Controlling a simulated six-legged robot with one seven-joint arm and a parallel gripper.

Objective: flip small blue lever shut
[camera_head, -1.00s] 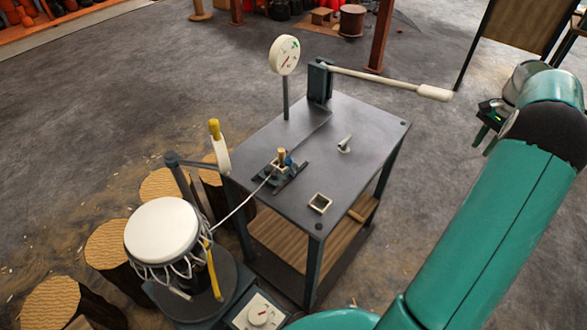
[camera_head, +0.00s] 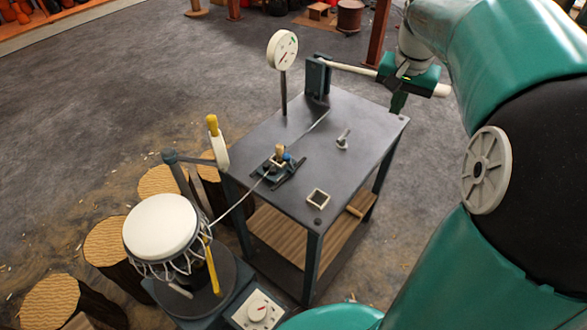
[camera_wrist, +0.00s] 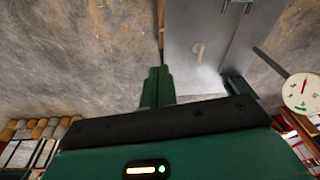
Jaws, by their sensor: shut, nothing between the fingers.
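The small blue lever (camera_head: 288,158) is on a dark clamp (camera_head: 270,172) on the grey metal table, beside a wooden peg. A cord runs through the clamp from the drum. The lever is too small in the head view to tell its exact angle, and I cannot make it out in the wrist view. My gripper (camera_head: 398,103) is shut and empty, pointing down by the table's far right corner, well apart from the lever. Its closed fingers (camera_wrist: 157,86) also show in the wrist view, with the table top beyond them.
A long white-handled lever (camera_head: 352,70) extends beside my gripper. A dial gauge (camera_head: 282,49) stands at the table's back edge. A small metal piece (camera_head: 343,139) and a square frame (camera_head: 318,198) sit on the table (camera_head: 300,140). A white-topped drum (camera_head: 160,226) stands at left.

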